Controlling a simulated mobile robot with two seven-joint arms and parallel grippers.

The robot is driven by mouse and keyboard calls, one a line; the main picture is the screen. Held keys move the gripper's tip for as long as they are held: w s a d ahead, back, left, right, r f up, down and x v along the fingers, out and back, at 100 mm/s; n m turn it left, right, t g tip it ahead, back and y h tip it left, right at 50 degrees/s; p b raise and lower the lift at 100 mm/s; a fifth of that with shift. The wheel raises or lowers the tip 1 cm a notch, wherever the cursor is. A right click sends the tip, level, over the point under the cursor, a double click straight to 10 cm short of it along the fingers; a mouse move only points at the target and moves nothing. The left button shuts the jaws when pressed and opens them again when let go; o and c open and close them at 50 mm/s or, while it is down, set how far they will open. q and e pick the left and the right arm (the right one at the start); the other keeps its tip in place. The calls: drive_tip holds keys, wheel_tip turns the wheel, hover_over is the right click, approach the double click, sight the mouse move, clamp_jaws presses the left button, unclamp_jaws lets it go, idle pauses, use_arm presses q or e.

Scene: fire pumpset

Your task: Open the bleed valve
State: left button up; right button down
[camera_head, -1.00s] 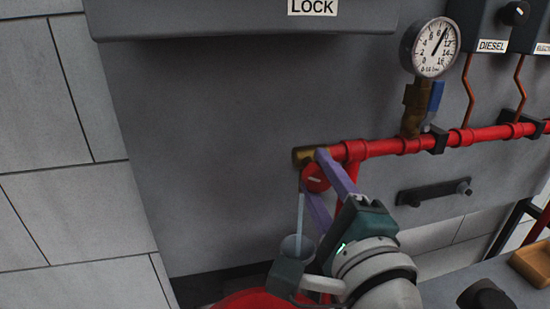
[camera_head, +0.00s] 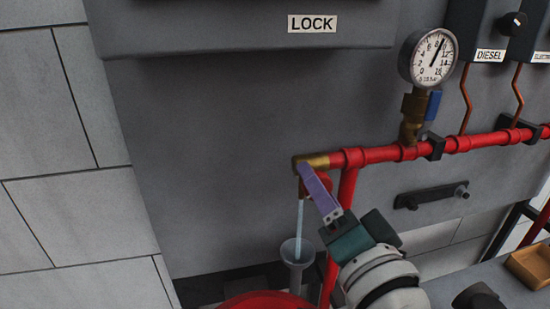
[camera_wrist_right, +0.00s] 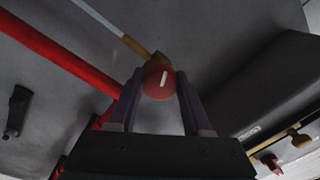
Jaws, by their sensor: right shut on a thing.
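The bleed valve is a brass fitting (camera_head: 317,161) at the left end of the red pipe, with a round red knob (camera_head: 326,181). In the right wrist view the red knob (camera_wrist_right: 159,82) shows a white line on its face. My right gripper (camera_head: 312,184) is at the valve, its purple fingers shut on the red knob, one on each side in the wrist view (camera_wrist_right: 158,90). A thin pale-blue water stream (camera_head: 300,222) runs down from the brass outlet into a grey funnel (camera_head: 297,252). My left gripper is not in view.
A pressure gauge (camera_head: 433,58) with a blue-handled valve (camera_head: 433,104) stands above the red pipe (camera_head: 384,153). A grey box labelled LOCK (camera_head: 250,28) overhangs at the top. A black handle bar (camera_head: 430,196) is on the panel to the right. A red rounded body (camera_head: 262,300) lies below.

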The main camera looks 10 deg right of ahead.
drive_tip(key=n, duration=0.3)
drive_tip(key=n+p, duration=0.1)
drive_tip(key=shift+r+n, duration=0.3)
drive_tip(key=shift+n+y+p, duration=0.3)
drive_tip(key=shift+n+p, duration=0.05)
drive_tip(key=shift+n, duration=1.05)
drive_tip(key=shift+g, duration=0.3)
drive_tip(key=shift+c, duration=1.8)
unclamp_jaws()
drive_tip(key=shift+f, duration=0.15)
drive_tip(key=shift+s+f, duration=0.1)
